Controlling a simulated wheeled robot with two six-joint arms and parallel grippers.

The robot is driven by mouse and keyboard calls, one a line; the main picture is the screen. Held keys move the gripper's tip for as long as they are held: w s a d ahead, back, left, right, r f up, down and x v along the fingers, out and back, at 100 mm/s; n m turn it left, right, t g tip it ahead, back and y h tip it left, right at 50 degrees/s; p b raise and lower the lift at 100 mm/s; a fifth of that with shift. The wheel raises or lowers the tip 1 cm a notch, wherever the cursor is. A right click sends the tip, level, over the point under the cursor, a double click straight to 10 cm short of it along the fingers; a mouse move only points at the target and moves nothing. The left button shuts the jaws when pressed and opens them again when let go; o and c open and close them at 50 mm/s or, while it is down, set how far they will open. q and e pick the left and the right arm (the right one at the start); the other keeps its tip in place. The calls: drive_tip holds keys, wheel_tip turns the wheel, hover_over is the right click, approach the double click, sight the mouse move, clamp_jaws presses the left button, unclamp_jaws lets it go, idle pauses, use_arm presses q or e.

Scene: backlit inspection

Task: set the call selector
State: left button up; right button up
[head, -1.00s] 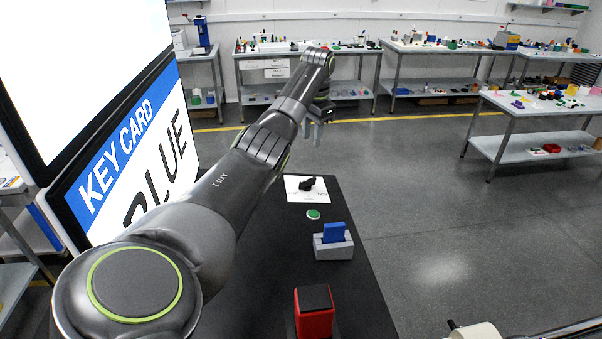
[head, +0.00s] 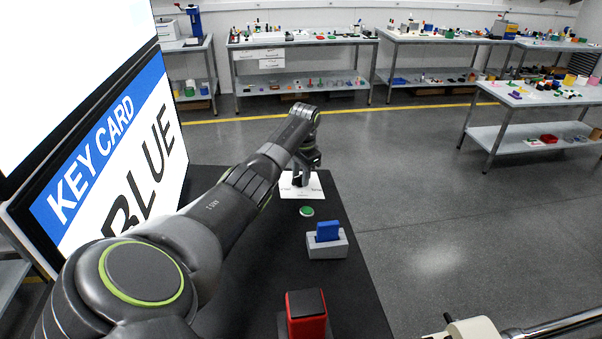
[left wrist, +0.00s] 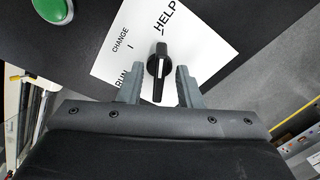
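The call selector is a black knob (left wrist: 158,72) with a white line, on a white plate (left wrist: 122,72) printed RUN, CHANGE and HELP. In the head view my left gripper (head: 306,174) is down at the plate (head: 314,188) and mostly hides the knob. My right gripper is not in view.
A green button (head: 306,211), a grey holder (head: 327,250) with a blue card (head: 328,231), and a red block with a black top (head: 306,308) stand on the dark table (head: 350,285). A large screen (head: 115,160) at left reads KEY CARD BLUE. Benches stand far behind.

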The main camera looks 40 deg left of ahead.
use_arm(q)
drive_tip(key=shift+r, duration=0.1)
drive_tip(key=shift+c, duration=0.9)
drive_tip(key=c, duration=0.5)
clamp_jaws()
